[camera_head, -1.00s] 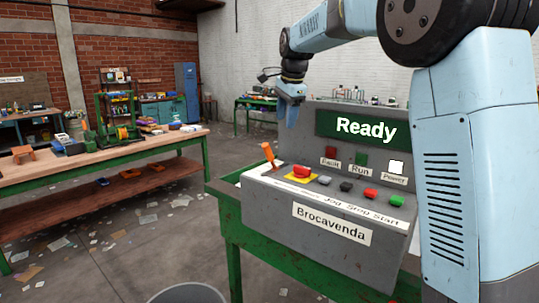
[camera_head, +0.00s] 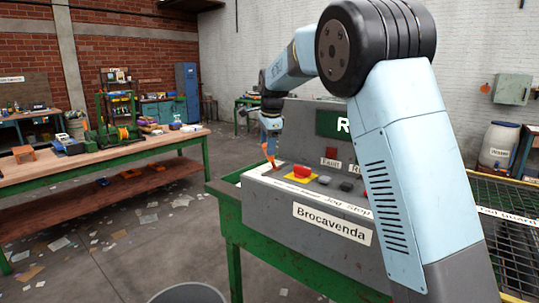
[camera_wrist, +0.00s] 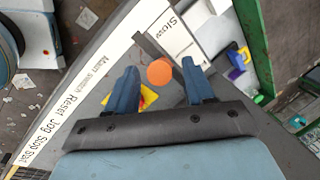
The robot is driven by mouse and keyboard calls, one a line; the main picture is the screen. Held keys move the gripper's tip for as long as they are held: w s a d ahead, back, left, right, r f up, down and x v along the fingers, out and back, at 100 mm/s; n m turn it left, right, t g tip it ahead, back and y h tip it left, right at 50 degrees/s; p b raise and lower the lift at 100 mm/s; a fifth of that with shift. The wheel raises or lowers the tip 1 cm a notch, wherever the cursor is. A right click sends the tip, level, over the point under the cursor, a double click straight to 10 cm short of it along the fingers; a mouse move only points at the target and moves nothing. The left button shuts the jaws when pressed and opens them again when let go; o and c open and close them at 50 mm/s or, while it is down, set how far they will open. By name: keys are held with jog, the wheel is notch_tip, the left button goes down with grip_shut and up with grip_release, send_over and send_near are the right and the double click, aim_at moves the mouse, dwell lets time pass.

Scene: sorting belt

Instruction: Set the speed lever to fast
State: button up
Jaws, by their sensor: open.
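The speed lever (camera_head: 269,153) has an orange handle and stands at the left end of the grey control console (camera_head: 285,208). Its top tilts a little to the left. In the head view my gripper (camera_head: 271,133) points down just above the lever's top. In the wrist view the round orange end of the lever (camera_wrist: 160,72) shows between the two open fingers of my gripper (camera_wrist: 160,68), apart from both. A white label, apparently reading "Slow" (camera_wrist: 170,30), lies beyond the lever. I see no label for fast.
My arm hides the console's right part. A green-framed workbench (camera_head: 120,157) stands at the left, with open floor between.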

aim_at(270, 158)
jog(key=shift+x, duration=2.05)
grip_shut()
